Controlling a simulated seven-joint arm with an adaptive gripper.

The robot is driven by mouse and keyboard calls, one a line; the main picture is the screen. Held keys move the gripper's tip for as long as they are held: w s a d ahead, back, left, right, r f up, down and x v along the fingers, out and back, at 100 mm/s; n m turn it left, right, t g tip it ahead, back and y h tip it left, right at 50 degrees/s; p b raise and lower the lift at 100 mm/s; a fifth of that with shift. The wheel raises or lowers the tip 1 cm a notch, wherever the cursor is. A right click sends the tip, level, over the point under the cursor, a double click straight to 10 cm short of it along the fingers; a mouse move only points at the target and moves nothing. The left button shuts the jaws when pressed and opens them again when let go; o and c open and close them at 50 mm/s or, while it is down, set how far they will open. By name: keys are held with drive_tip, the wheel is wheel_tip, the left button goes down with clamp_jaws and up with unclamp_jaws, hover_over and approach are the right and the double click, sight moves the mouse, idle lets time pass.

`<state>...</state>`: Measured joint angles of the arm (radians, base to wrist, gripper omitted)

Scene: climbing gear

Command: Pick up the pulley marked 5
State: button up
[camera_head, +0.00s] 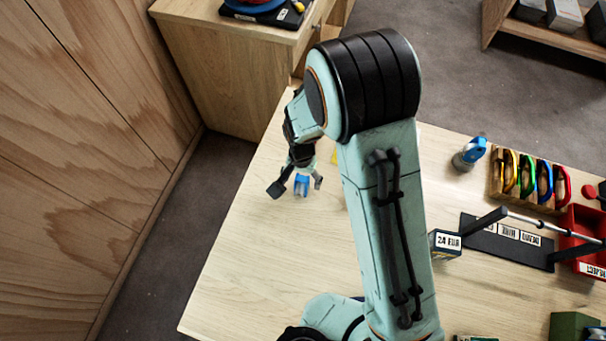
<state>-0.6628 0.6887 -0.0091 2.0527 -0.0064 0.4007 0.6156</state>
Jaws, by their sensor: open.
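A small blue pulley (301,185) stands on the wooden table near its left edge. No number can be read on it from here. My gripper (297,187) is above and around the pulley, with one dark finger to its left and the other finger to its right. The fingers are apart and open. I cannot tell whether either finger touches the pulley. Another blue and grey item (470,153) stands farther right on the table; I cannot tell what it is.
A wooden rack of coloured carabiners (528,180) stands at the right. A black stand with a metal bar (506,240), a red bin (584,228) and a dark box marked 24 EUR (444,243) are nearby. A wooden cabinet (225,70) is behind. The table's left front is clear.

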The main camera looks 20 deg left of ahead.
drive_tip(key=shift+f, duration=1.05)
clamp_jaws()
